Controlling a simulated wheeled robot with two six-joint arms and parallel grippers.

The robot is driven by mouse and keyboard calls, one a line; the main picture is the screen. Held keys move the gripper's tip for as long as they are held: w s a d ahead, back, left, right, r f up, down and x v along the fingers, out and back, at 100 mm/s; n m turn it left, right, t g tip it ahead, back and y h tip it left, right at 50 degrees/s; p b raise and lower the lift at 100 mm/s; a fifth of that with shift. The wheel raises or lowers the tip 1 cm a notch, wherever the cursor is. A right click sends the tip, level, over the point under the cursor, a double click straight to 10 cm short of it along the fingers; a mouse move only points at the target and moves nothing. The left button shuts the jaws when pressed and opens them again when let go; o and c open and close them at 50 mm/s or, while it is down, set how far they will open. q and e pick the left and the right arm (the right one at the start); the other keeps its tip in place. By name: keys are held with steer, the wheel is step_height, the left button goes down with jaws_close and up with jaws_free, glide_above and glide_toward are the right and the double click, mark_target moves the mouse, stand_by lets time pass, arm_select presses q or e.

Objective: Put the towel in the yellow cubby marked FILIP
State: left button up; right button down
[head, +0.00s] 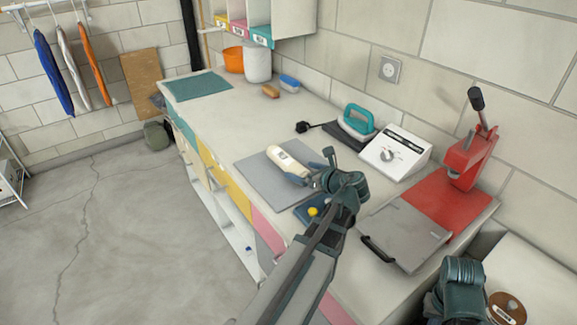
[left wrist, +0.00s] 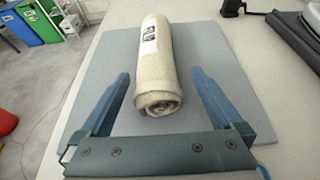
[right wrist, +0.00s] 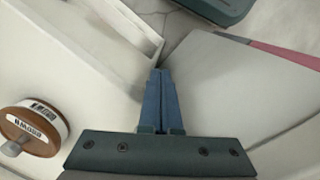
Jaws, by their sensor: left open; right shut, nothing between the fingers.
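The towel is a rolled cream bundle with a printed label (head: 285,162), lying on a grey mat (head: 255,178) on the counter. In the left wrist view the towel (left wrist: 155,60) has its near end between the fingers of my left gripper (left wrist: 160,78). That gripper is open, with a gap on each side. My right gripper (right wrist: 160,75) is shut and empty, at the lower right of the head view. A yellow-fronted cubby (head: 221,20) stands beside pink (head: 239,27) and teal (head: 262,37) ones on the wall shelf. Their labels are too small to read.
Behind the mat stand an iron (head: 358,122) and a white control box (head: 396,150). A red press (head: 470,150) is to the right. An orange bucket (head: 234,60), a white container (head: 258,66) and a brush (head: 270,91) stand nearer the shelf. The far counter has some free room.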

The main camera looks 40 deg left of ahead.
mark_target(293, 164)
arm_select(q)
steer(key=b+x, duration=0.2)
steer(key=x, duration=0.3)
steer(key=shift+a, duration=0.2)
steer(key=shift+s+r, duration=0.1)
jaws_close()
stand_by(0.3)
steer(key=shift+r, duration=0.1)
steer(key=shift+r+p, duration=0.6)
steer(key=shift+p, duration=0.2)
step_height(293, 164, up, 3)
steer(key=p, duration=0.3)
steer(key=s+a, duration=0.3)
steer(key=a, duration=0.1)
steer(key=s+a, duration=0.3)
steer(key=a, duration=0.1)
steer(key=s+a, duration=0.3)
steer(key=a, duration=0.1)
steer(key=shift+s+a+r+p, duration=0.25)
steer(key=shift+a+r+p, duration=0.05)
steer(key=shift+a, duration=0.1)
